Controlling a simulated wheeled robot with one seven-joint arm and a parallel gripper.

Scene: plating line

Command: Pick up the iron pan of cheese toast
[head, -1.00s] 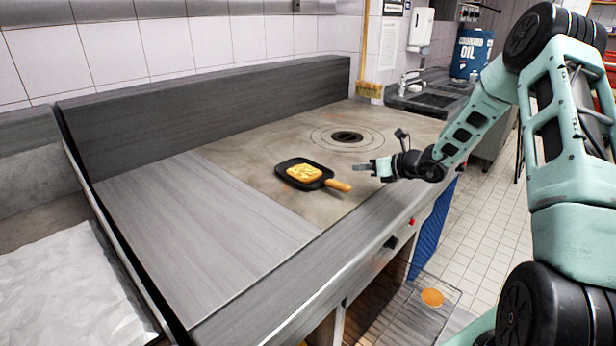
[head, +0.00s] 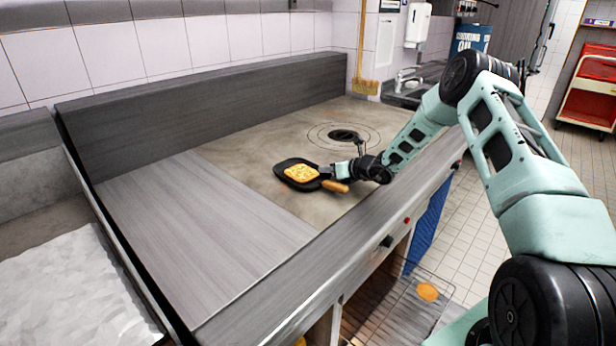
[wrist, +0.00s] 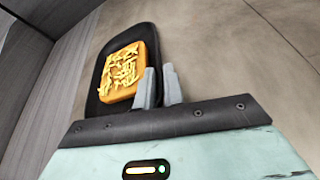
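The iron pan (head: 284,176) is black and squarish and lies flat on the steel cooking surface. Its orange-brown wooden handle (head: 336,186) points right and toward the front edge. The cheese toast (head: 301,172), golden and square, sits in it. My gripper (head: 339,171) is low beside the handle, on its far side, at the pan's right edge. In the wrist view my gripper (wrist: 159,87) shows two grey fingers with a narrow gap between them, in front of the pan (wrist: 151,42) and the toast (wrist: 122,74). The handle is hidden there.
A round ring plate (head: 343,135) is set in the surface behind my gripper. A dark back panel (head: 210,115) runs along the wall. The grey counter left of the pan (head: 190,215) is clear. A wire rack (head: 400,310) is low in front.

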